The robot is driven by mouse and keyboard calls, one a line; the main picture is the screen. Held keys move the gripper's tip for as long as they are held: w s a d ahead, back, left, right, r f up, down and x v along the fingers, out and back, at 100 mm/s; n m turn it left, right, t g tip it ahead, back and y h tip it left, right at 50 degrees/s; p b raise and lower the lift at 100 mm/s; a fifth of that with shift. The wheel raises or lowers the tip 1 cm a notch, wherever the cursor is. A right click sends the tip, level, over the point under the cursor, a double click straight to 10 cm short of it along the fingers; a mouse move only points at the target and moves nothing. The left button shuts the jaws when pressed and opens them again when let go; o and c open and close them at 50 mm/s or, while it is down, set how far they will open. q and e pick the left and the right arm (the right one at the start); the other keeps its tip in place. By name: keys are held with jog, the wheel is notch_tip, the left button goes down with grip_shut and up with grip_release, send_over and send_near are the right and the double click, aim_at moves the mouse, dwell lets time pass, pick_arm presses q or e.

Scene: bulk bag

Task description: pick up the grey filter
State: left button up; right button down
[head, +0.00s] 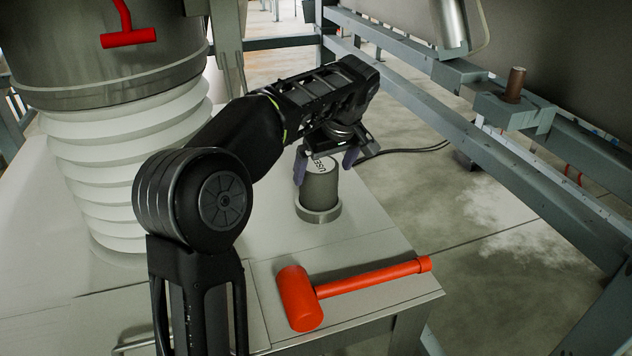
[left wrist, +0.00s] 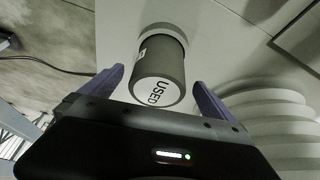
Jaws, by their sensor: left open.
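The grey filter (head: 321,188) is a dark grey cylinder with a white top marked "USED". It stands upright in a light ring-shaped base (head: 318,214) on the pale table top. My left gripper (head: 325,166) is above the filter, with its purple fingers open on either side of its upper part. In the left wrist view the filter (left wrist: 160,75) lies between the two spread fingertips (left wrist: 157,80), with a gap on each side. The ring base (left wrist: 164,32) shows at its far end. My right gripper is not in view.
A red mallet (head: 340,288) lies on the table's front right part. A white ribbed bellows (head: 120,170) under a metal drum (head: 110,70) stands at the left. Grey metal beams (head: 480,140) run along the right. White powder (head: 520,225) is on the floor.

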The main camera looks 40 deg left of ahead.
pick_arm(q)
jog(key=shift+x, duration=1.3)
jog(key=shift+f+p, duration=0.1)
jog(key=shift+p, duration=0.25)
jog(key=shift+a+f+p, duration=0.15)
jog(key=shift+f+p, duration=0.1)
jog(key=shift+p, duration=0.05)
jog(key=p+x, duration=0.1)
jog(key=x, duration=0.2)
jog(key=shift+f, duration=0.3)
jog(key=shift+w+a+f, duration=0.15)
jog(key=shift+f, duration=0.25)
jog(key=shift+c, duration=0.6)
